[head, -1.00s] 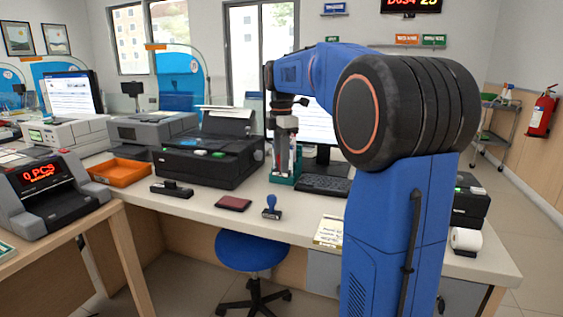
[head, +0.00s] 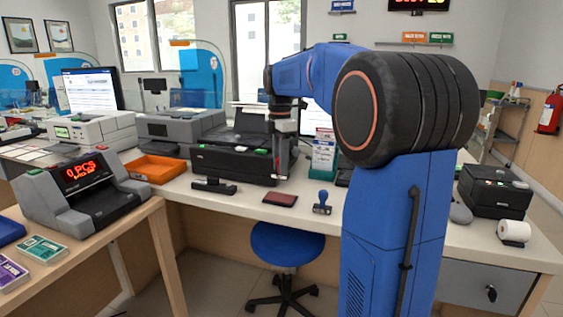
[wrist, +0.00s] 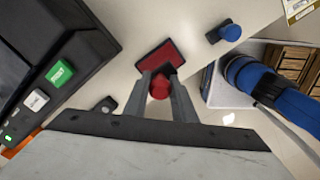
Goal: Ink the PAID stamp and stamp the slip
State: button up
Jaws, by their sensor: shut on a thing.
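My gripper (head: 281,172) is shut on a red-handled stamp (wrist: 159,88), seen end-on between the fingers in the wrist view. The stamp's face and any lettering are hidden. In the head view the gripper hangs above the counter in front of the black printer. A dark red ink pad (head: 280,199) lies flat on the counter below it; it also shows just past the fingertips in the wrist view (wrist: 175,52). A printed slip (wrist: 299,8) is partly visible at the top right of the wrist view; my arm hides that area in the head view.
A blue-handled stamp (head: 322,203) stands right of the pad. A black item (head: 213,187) lies left of it. The black printer (head: 232,162) stands behind, and a teal holder (head: 324,157) is to the right. A blue stool (head: 287,244) is below the front edge.

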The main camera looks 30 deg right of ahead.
jog(key=shift+a+f, duration=0.1)
jog(key=shift+f, duration=2.8)
jog(key=shift+f, duration=0.55)
jog(key=shift+r, duration=3.55)
